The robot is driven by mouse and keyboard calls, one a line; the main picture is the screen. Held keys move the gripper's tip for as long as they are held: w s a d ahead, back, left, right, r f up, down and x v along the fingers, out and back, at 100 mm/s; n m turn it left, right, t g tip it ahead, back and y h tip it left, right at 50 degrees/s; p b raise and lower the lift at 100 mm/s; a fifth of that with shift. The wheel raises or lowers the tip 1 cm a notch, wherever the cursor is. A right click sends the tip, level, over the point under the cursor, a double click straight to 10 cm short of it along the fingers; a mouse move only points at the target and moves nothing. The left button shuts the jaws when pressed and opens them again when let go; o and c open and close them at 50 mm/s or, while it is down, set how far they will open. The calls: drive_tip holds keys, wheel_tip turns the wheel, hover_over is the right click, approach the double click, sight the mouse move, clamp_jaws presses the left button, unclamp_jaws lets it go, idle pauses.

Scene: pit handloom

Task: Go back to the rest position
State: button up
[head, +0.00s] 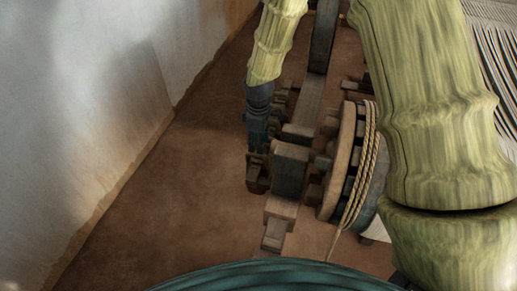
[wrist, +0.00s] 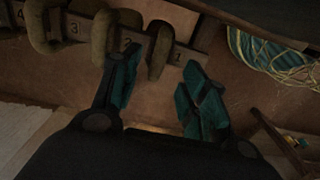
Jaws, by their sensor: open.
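My gripper (wrist: 160,72) is open in the wrist view, with its two teal fingers apart and nothing held between them. Its fingertips appear close to a board (wrist: 190,55) with numbers on it and several thick brown rings. One ring (wrist: 160,52) shows just beyond the gap between the fingers, near the number 1; I cannot tell whether a finger touches it. In the head view, my bamboo-patterned arm reaches down to a dark end beside the loom's wooden frame (head: 290,170); the fingers are not clear there.
A wooden wheel (head: 340,165) wound with rope (head: 364,165) stands right of the frame. Pale warp threads (head: 490,45) lie at upper right. A plaster wall (head: 85,110) bounds the left; brown floor (head: 170,210) is clear between. A bundle of yellowish threads (wrist: 275,55) shows in the wrist view.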

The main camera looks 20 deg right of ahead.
drive_tip(key=shift+r, duration=2)
